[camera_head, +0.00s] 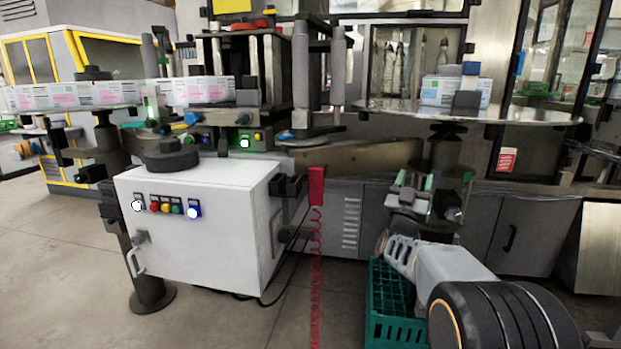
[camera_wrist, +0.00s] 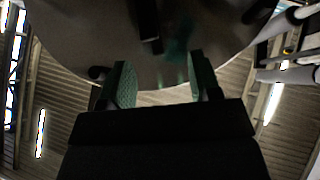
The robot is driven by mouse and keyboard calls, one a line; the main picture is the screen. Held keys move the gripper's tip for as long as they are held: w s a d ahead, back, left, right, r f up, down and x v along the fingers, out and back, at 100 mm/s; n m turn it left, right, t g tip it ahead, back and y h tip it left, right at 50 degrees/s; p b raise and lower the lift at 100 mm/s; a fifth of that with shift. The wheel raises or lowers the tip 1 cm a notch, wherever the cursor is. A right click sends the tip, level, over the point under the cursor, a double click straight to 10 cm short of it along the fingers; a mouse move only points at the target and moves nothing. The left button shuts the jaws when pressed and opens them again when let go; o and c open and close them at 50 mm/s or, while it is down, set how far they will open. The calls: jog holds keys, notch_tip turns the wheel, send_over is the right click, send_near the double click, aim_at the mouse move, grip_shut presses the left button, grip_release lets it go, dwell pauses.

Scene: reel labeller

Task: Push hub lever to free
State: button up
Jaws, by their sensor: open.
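I cannot clearly pick out the hub lever in either view. My gripper (camera_head: 416,184) is open, with green-padded fingers, low in front of the machine and below the round plate (camera_head: 385,107) at right. In the wrist view my gripper (camera_wrist: 162,82) points up at a large round disc (camera_wrist: 75,35), seen from below. A dark bar-like part (camera_wrist: 149,25) hangs at the disc's middle, beyond the fingertips, with a blurred green patch beside it. Nothing shows between the fingers. Whether they touch the disc cannot be told.
A white control cabinet (camera_head: 200,235) with coloured buttons stands at left. A red coiled hose (camera_head: 316,240) hangs left of my arm. A green crate (camera_head: 392,327) is on the floor beside my arm. Printed cartons (camera_head: 75,95) line the conveyor, and another carton (camera_head: 437,92) is on the round plate.

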jog(key=s+a+r+n+g+y+p, duration=0.5)
jog(key=a+r+y+p, duration=0.45)
jog(key=y+p, duration=0.6)
jog(key=s+a+n+g+p, duration=0.1)
jog(key=s+a+g+p, duration=0.1)
jog(key=s+g+p, duration=0.4)
jog(key=s+a+n+g+p, duration=0.1)
jog(key=s+a+g+p, duration=0.2)
jog(key=s, duration=1.4)
jog(key=g+p, duration=0.3)
jog(key=p, duration=0.4)
jog(key=shift+f, duration=0.4)
jog(key=shift+s+a, duration=0.1)
